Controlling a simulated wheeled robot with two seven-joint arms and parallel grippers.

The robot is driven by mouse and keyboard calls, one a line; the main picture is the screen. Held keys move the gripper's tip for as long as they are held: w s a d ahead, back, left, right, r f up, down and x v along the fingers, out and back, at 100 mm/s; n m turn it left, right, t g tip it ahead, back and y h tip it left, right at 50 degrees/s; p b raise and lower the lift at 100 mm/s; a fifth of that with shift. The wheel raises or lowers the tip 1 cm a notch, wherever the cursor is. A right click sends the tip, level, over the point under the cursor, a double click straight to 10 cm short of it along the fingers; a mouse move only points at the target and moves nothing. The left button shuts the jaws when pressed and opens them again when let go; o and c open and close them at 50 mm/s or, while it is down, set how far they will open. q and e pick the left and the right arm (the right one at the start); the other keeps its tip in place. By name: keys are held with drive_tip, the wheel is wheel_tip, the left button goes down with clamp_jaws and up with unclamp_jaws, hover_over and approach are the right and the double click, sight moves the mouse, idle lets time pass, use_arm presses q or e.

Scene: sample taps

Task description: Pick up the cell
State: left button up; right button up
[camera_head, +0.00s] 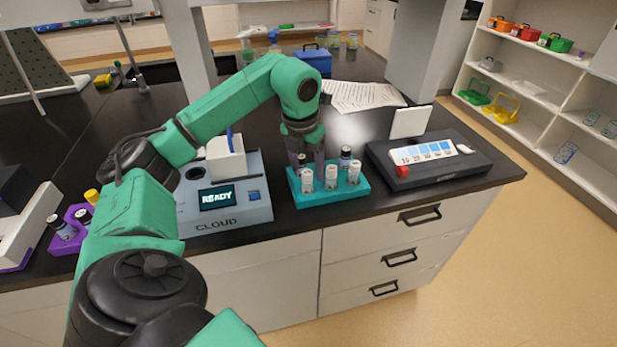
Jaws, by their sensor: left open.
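A teal rack (335,194) stands on the black bench and holds several small vials. White-capped vials (331,176) stand along its front. A dark-capped vial (346,157) stands at its back right. Another dark-capped vial (302,161) stands at its back left. Which of these is the cell I cannot tell for sure. My left gripper (307,161) points down over the back left of the rack, open. Its fingers come down on either side of the back-left dark cap; whether they touch it I cannot tell. My right gripper is out of view.
A grey device marked CLOUD (228,207) with a READY screen stands left of the rack. A dark tray with a colour card (425,152) lies to the right. A purple rack (58,246) is at far left. Paper (362,96) and a blue box (314,62) lie behind.

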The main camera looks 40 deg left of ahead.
sight(307, 184)
use_arm(q)
drive_tip(key=shift+f, duration=1.15)
drive_tip(key=c, duration=0.4)
clamp_jaws()
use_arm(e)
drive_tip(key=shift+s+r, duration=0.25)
